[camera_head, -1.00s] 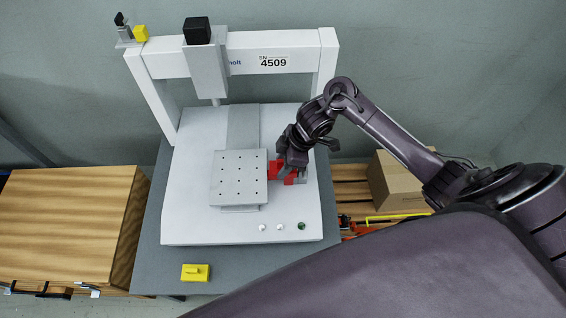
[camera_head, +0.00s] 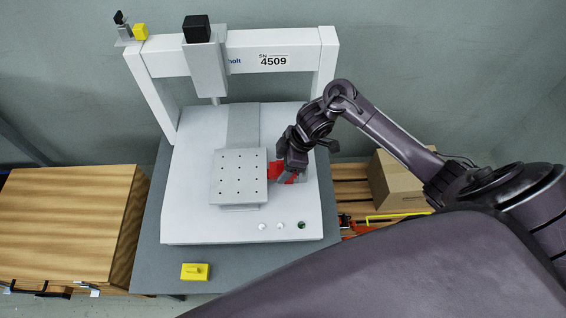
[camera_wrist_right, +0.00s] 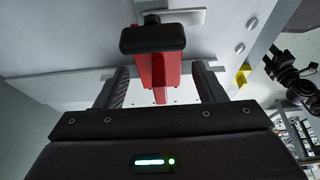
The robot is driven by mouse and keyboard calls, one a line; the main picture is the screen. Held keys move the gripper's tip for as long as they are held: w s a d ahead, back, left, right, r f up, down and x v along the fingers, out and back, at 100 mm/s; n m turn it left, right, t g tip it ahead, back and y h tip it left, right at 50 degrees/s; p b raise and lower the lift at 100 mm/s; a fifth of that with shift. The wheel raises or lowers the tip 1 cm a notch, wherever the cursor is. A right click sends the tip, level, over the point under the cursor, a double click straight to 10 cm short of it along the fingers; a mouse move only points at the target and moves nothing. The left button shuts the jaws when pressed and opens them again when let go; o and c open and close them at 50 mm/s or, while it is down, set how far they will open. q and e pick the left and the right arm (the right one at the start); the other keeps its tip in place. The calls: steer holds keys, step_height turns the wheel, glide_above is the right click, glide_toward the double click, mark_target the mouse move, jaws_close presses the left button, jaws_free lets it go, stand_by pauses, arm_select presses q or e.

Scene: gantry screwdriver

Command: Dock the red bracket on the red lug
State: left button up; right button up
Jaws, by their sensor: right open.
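A red part (camera_head: 283,174) sits at the right side of the perforated grey plate (camera_head: 238,192) on the white machine bed. From the head I cannot tell bracket and lug apart in it. My right gripper (camera_head: 293,165) is over this red part and hides some of it. In the right wrist view a red bar (camera_wrist_right: 158,75) with a black block (camera_wrist_right: 152,40) at its end lies between the two open fingers, with gaps visible on both sides. A small bit of red also shows behind the black block.
The white gantry frame (camera_head: 275,45) with its screwdriver head (camera_head: 205,65) stands behind the plate. A yellow block (camera_head: 195,272) lies on the grey table front. A wooden cabinet (camera_head: 65,225) is at left; a cardboard box (camera_head: 398,178) is at right.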

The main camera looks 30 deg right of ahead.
steer(key=shift+r, duration=0.45)
arm_select(q)
steer(key=s+a+f+p, duration=0.1)
steer(key=s+f+p, duration=0.1)
steer(key=s, duration=0.6)
steer(key=shift+a+g+p, duration=0.25)
steer(key=shift+g+p, duration=0.05)
steer(key=shift+p, duration=0.6)
arm_select(e)
steer(key=v, duration=1.2)
